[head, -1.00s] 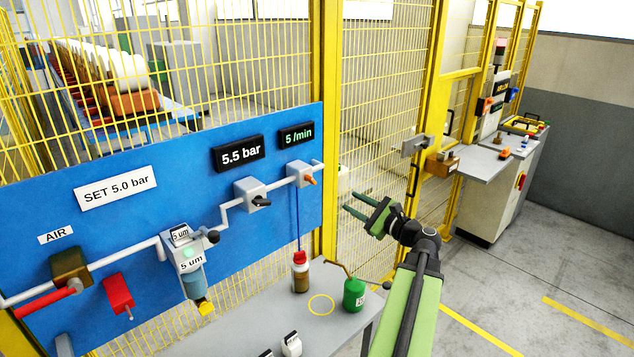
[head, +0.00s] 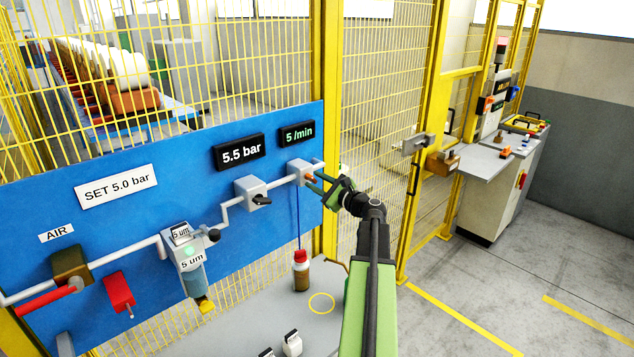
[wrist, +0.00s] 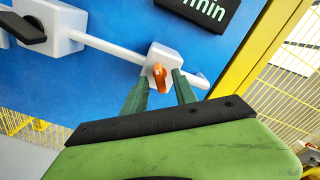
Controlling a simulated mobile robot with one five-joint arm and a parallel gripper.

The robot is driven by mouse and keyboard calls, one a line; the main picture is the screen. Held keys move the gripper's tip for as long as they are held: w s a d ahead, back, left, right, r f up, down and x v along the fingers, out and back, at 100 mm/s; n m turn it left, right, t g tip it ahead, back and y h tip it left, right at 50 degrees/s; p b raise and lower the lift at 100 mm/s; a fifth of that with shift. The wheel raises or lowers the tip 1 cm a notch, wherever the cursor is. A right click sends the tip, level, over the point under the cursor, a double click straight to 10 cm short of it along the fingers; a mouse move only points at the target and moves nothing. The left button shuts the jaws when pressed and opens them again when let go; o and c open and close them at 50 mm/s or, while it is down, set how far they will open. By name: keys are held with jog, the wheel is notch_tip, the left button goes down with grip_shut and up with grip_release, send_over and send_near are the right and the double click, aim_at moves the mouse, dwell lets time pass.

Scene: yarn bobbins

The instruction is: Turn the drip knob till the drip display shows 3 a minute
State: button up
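The drip display (head: 297,134) reads 5 /min at the upper right of the blue panel. Below it is the drip unit, a light grey block (head: 298,170) with an orange drip knob (head: 309,177). The knob also shows in the wrist view (wrist: 160,76). My gripper (head: 312,187) is at the block, its green fingers pointing at the knob. In the wrist view my gripper (wrist: 164,82) is open, one finger on each side of the knob, with gaps visible. Whether the fingertips reach past the knob's front is hard to tell.
A pressure display (head: 239,151) reads 5.5 bar, above a regulator with a black knob (head: 260,199). A brown bottle with a red cap (head: 301,271) stands on the grey table below. Yellow mesh fencing (head: 385,130) lies behind and right of the panel.

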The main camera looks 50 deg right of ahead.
jog(key=shift+w, duration=0.2)
jog(key=shift+c, duration=0.4)
grip_shut()
jog(key=shift+d, duration=0.15)
